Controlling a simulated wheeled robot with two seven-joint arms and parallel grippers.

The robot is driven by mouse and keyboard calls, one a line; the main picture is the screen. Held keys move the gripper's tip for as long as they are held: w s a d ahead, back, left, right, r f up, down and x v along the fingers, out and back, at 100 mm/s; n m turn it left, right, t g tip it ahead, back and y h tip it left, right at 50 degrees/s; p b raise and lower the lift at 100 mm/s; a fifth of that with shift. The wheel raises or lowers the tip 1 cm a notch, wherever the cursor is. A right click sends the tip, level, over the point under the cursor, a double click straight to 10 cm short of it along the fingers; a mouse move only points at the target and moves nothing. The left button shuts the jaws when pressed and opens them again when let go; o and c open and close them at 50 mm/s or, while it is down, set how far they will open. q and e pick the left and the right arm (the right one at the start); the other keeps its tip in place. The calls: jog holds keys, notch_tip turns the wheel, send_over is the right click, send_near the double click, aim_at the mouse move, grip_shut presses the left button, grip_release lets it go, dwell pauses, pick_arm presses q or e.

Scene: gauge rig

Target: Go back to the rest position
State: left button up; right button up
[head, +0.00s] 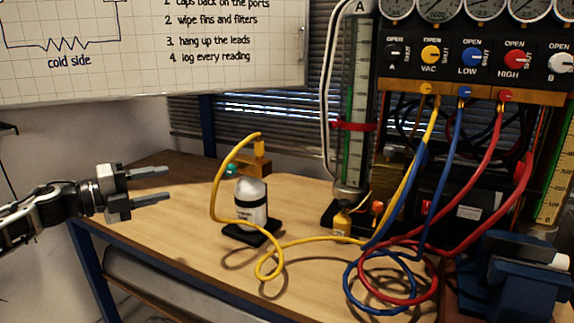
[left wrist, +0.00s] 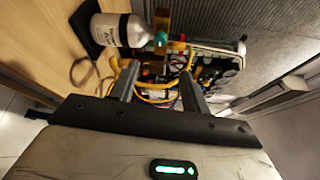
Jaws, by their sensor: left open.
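My left gripper (head: 150,187) is at the left of the head view, over the left edge of the workbench (head: 165,215). Its two grey fingers are apart with nothing between them, and they point right. In the left wrist view the fingers of my left gripper (left wrist: 158,92) are also apart, with the bench things beyond them. A small white cylinder (head: 251,203) stands on a black base to the right of the gripper, clear of it. It also shows at the top of the left wrist view (left wrist: 122,31). My right gripper is not in view.
A yellow hose (head: 214,200) loops around the cylinder from a brass fitting (head: 260,155). Blue and red hoses (head: 410,290) coil at the bench front, below the gauge manifold (head: 470,95). A blue vise (head: 515,280) is at the right. A whiteboard (head: 200,60) hangs behind.

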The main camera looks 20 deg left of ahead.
pick_arm(q)
jog(key=shift+f, duration=0.1)
jog(key=s+d+f+n+y+p, duration=0.1)
jog(key=s+d+f+n+y, duration=0.25)
jog(key=d+f+n, duration=0.6)
jog(key=s+d+f+n+y+p, duration=0.15)
jog(key=s+d+f+n, duration=0.4)
jog(key=f, duration=0.75)
jog(key=s+d+f+n+g, duration=0.2)
jog(key=s+d+n, duration=0.2)
jog(key=d, duration=0.5)
jog(key=s+d+f+n+g, duration=0.2)
jog(key=s+d+n, duration=0.2)
jog(key=d, duration=0.6)
jog(key=shift+s+f+n+p, duration=0.2)
jog(key=shift+s+n+p, duration=0.25)
jog(key=shift+s, duration=0.8)
